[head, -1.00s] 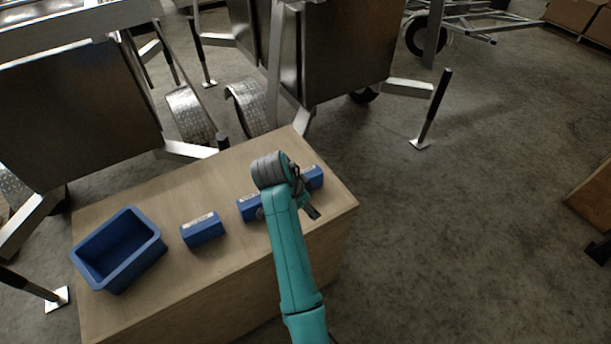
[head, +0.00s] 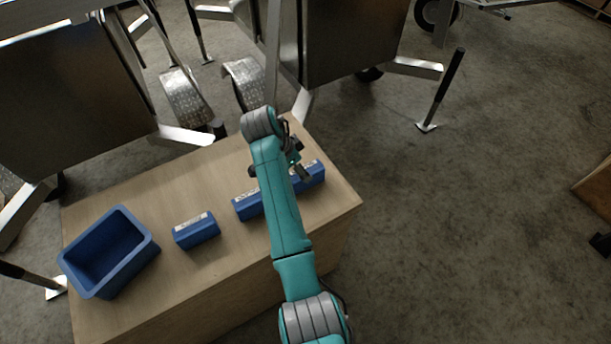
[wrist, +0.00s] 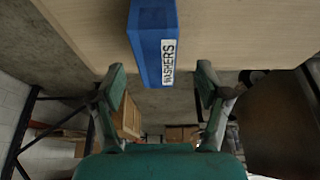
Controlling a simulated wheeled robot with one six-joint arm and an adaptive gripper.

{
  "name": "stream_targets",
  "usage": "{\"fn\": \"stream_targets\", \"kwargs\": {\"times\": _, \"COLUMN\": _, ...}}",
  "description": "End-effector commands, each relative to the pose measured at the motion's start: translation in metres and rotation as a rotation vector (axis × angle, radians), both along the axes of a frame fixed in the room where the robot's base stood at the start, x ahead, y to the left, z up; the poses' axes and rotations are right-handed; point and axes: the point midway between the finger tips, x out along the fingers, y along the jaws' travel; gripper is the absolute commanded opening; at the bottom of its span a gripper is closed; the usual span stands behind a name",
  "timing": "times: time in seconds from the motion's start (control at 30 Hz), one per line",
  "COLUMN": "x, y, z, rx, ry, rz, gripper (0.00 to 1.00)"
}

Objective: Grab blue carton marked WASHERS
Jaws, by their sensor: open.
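The blue carton marked WASHERS (wrist: 153,45) is at the top middle of the wrist view, its white label facing me. My gripper (wrist: 161,82) is open, with one finger on each side of the carton's near end in that view. I cannot tell whether either finger touches it. In the head view my gripper (head: 299,168) is over the right part of the wooden table, by a blue carton (head: 314,174). Another blue carton (head: 248,206) is partly behind my arm, and a third (head: 196,230) stands further left. Their labels are too small to read there.
An open blue bin (head: 108,252) stands at the left end of the wooden table (head: 190,285). Aluminium trailers (head: 350,40) stand close behind the table. A support leg (head: 441,90) stands on the floor at right. The floor to the right is mostly clear.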

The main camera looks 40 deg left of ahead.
Motion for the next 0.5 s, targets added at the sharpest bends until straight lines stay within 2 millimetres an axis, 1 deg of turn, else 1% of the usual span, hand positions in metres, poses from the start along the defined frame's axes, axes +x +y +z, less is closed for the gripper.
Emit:
{"fn": "stream_targets", "kwargs": {"times": 0.3, "x": 0.013, "y": -0.010, "z": -0.037, "rx": -0.003, "ry": 0.002, "rz": 0.000, "gripper": 0.76}}
{"fn": "stream_targets", "kwargs": {"times": 0.4, "x": 0.016, "y": -0.011, "z": -0.045, "rx": -0.002, "ry": 0.002, "rz": 0.000, "gripper": 0.76}}
{"fn": "stream_targets", "kwargs": {"times": 0.5, "x": 0.017, "y": -0.011, "z": -0.047, "rx": -0.001, "ry": 0.000, "rz": 0.000, "gripper": 0.76}}
